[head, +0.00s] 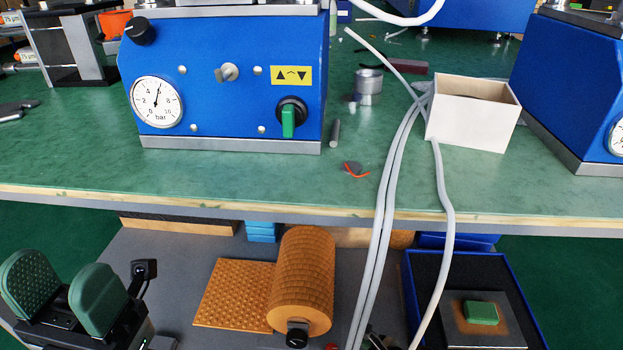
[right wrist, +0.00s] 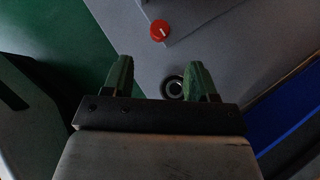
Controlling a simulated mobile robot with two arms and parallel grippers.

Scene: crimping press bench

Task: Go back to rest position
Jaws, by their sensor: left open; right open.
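My left gripper (head: 64,292) is at the lower left of the head view, in front of and below the bench edge. Its two green fingers stand apart with nothing between them. My right gripper (right wrist: 161,82) shows in the right wrist view, its green fingers apart and empty. Behind its fingertips are a grey surface and a dark ring (right wrist: 173,87). The right gripper cannot be made out in the head view. The blue press (head: 230,85) with a gauge (head: 157,102) and a green switch (head: 289,118) stands on the green bench top, apart from the left gripper.
A white box (head: 470,115) and grey hoses (head: 385,200) are on the bench, the hoses hanging over its edge (head: 250,207). Below lie an orange roller (head: 303,275), a textured mat (head: 232,290) and a blue tray (head: 412,290). The right wrist view shows a red knob (right wrist: 159,30).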

